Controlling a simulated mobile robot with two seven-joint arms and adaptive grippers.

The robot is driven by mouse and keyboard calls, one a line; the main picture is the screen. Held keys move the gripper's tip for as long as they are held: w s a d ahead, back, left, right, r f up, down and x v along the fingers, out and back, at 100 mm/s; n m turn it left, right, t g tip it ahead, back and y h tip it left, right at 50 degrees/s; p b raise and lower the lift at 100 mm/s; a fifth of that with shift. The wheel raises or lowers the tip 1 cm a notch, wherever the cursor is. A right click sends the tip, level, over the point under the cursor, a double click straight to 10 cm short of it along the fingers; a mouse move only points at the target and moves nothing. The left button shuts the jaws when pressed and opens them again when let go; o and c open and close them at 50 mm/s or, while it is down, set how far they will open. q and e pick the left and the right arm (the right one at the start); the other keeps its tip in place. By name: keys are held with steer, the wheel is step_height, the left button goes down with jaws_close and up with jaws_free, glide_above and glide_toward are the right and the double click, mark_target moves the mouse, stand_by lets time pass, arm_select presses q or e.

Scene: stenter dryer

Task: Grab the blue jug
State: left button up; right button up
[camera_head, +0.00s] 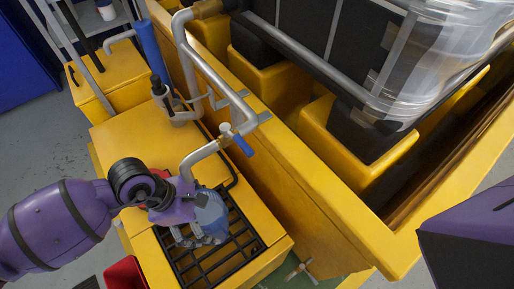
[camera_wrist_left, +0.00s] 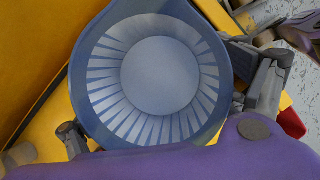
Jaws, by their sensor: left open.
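The blue jug (camera_head: 211,213) stands on a black grate (camera_head: 243,233) set in a yellow platform, below the end of a bent grey pipe. My left gripper (camera_head: 201,238) is open at the jug and hides part of it. In the left wrist view I look down into the round mouth of the jug (camera_wrist_left: 160,78), with its ribbed inside and flat bottom. One finger of my left gripper (camera_wrist_left: 157,118) is on each side of the jug. I cannot tell whether the fingers touch it. My right gripper is not in view.
The grey pipe (camera_head: 205,152) has a valve with a blue handle (camera_head: 242,145) close above the jug. A yellow trough wall (camera_head: 300,180) runs along the right. A red bin (camera_head: 126,272) is at the lower left. A clear tank (camera_head: 435,60) stands at the upper right.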

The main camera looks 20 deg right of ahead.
arm_select(q)
steer(key=c, duration=1.3)
steer(key=shift+r, duration=0.1)
steer(key=c, duration=0.8)
